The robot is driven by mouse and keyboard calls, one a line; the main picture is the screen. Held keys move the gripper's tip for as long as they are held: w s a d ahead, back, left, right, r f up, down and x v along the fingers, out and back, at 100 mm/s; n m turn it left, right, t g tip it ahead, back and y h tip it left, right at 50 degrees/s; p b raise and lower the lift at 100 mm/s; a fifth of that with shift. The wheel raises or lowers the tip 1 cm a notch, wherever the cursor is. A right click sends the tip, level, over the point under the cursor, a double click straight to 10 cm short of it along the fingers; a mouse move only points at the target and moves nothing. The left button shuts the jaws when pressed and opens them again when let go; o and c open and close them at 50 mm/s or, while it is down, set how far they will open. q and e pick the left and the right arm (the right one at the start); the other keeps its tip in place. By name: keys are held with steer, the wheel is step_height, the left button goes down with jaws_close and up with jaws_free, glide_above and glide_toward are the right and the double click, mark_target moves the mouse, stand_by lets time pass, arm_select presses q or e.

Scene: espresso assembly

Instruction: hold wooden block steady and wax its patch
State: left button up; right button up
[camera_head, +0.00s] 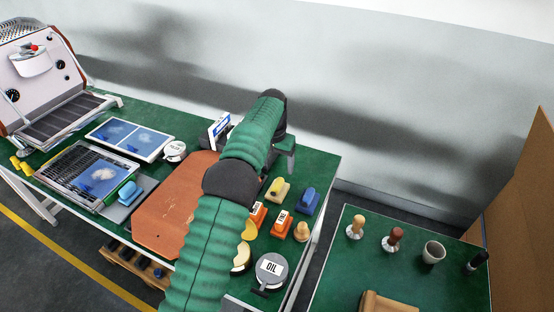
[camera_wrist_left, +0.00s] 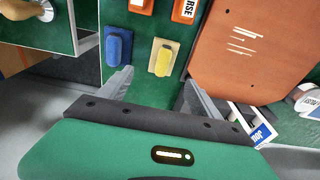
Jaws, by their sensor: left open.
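A light wooden block (camera_head: 386,303) shows only in part at the bottom edge of the head view, on the right green table. Its patch cannot be made out. A yellow-topped block (camera_head: 278,190) and a blue-topped block (camera_head: 306,201) stand on the main table; which thing is the wax I cannot tell. My left gripper (camera_head: 287,160) is open and empty beyond these blocks. In the left wrist view its fingers (camera_wrist_left: 158,78) are spread, with the yellow-topped block (camera_wrist_left: 164,56) ahead between them and the blue-topped block (camera_wrist_left: 118,45) to the left. My right gripper is not in view.
A brown board (camera_head: 160,220) lies left of my arm. Orange labelled blocks (camera_head: 281,224) and a tin marked OIL (camera_head: 271,270) stand right of it. An espresso machine (camera_head: 38,75) is far left. Tampers (camera_head: 392,240) and a cup (camera_head: 433,252) stand on the right table.

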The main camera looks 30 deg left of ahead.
arm_select(q)
steer(key=shift+m+t, duration=0.3)
steer(key=shift+t, duration=0.3)
steer(key=s+d+f, duration=0.1)
steer(key=s+d, duration=0.3)
steer(key=s, duration=0.6)
steer(key=s+d+f, duration=0.1)
steer(key=s+d, duration=0.3)
steer(key=s, duration=0.6)
steer(key=s+d+f, duration=0.1)
steer(key=s+d, duration=0.3)
steer(key=s, duration=0.6)
steer(key=shift+s+d+f, duration=0.15)
steer(key=shift+s+d, duration=0.05)
steer(key=shift+d, duration=0.2)
steer(key=shift+s+p, duration=0.35)
steer(key=shift+p, duration=0.1)
